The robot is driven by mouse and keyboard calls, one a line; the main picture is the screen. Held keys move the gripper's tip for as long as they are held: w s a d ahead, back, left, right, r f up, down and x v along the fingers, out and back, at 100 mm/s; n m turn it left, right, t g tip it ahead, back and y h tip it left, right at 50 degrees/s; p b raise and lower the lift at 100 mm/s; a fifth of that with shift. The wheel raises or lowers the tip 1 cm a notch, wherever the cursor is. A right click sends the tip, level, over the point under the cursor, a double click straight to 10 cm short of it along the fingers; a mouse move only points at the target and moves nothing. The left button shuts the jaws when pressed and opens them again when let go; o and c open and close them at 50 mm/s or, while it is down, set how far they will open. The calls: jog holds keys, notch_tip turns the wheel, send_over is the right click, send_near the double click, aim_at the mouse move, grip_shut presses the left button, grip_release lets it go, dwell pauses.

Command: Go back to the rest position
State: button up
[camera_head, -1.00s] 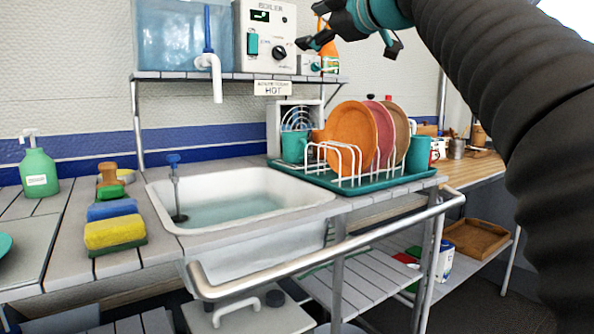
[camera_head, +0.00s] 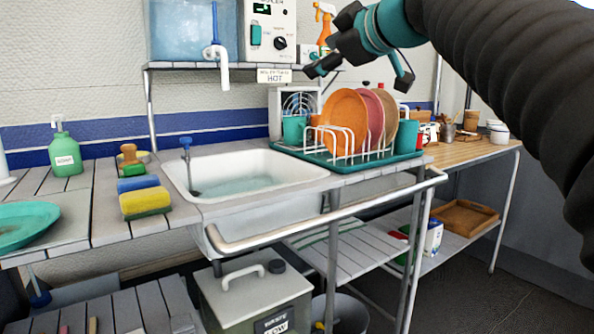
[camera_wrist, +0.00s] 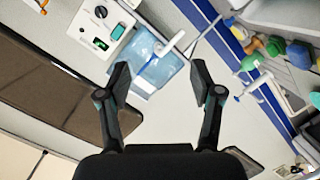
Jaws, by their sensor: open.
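My gripper (camera_head: 362,78) is at the upper right of the head view, above and in front of the dish rack. Its two black fingers are spread apart with nothing between them. In the wrist view my gripper (camera_wrist: 160,92) is also open and empty, with the clear blue water tank (camera_wrist: 152,62) and the pale wall beyond the fingertips. My dark ribbed arm comes in from the upper right of the head view.
A green rack tray (camera_head: 350,164) holds orange and pink plates (camera_head: 343,118). The sink (camera_head: 240,178) holds water. A boiler (camera_head: 268,32) and water tank (camera_head: 181,30) stand on the shelf. Sponges (camera_head: 143,200) and a soap bottle (camera_head: 65,150) are left. A metal rail (camera_head: 330,236) runs in front.

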jog(key=s+d+f+m+g+h+p, duration=0.2)
jog(key=s+f+m, duration=0.3)
jog(key=f, duration=0.8)
jog(key=s+d+f+m+g+h+p, duration=0.2)
jog(key=s+d+f+m, duration=0.3)
jog(key=s+f, duration=0.7)
jog(key=s+d+f+m+g+h+p, duration=0.2)
jog(key=s+f, duration=0.7)
jog(key=f, duration=0.7)
jog(key=d+m+g+h, duration=0.1)
jog(key=d+m+g, duration=0.1)
jog(key=m, duration=0.1)
jog(key=shift+h, duration=0.4)
